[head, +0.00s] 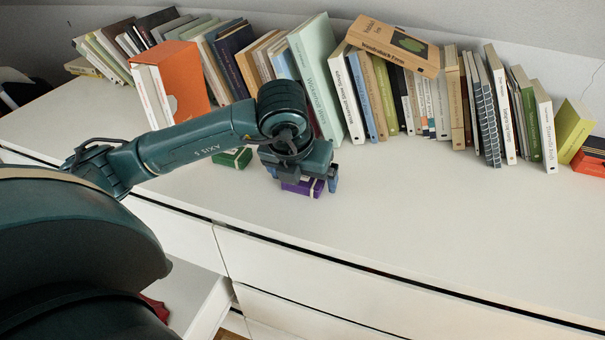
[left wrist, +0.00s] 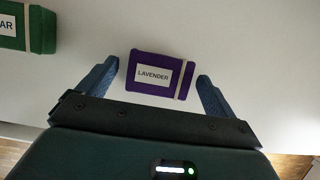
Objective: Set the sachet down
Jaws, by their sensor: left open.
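A purple sachet (head: 303,188) with a pale band lies on the white dresser top below my left gripper (head: 308,186). In the left wrist view the sachet (left wrist: 160,76) shows a label reading "LAVENDER". There my left gripper (left wrist: 158,82) is open, with one blue finger on each side of the sachet and a visible gap to each. In the head view the gripper hides part of the sachet. My right gripper is in neither view.
A green sachet (head: 233,158) lies to the left on the dresser top (head: 420,210); it also shows in the left wrist view (left wrist: 42,30). A long row of books (head: 380,95) stands along the back. A drawer (head: 200,300) is open at lower left. The dresser top to the right is clear.

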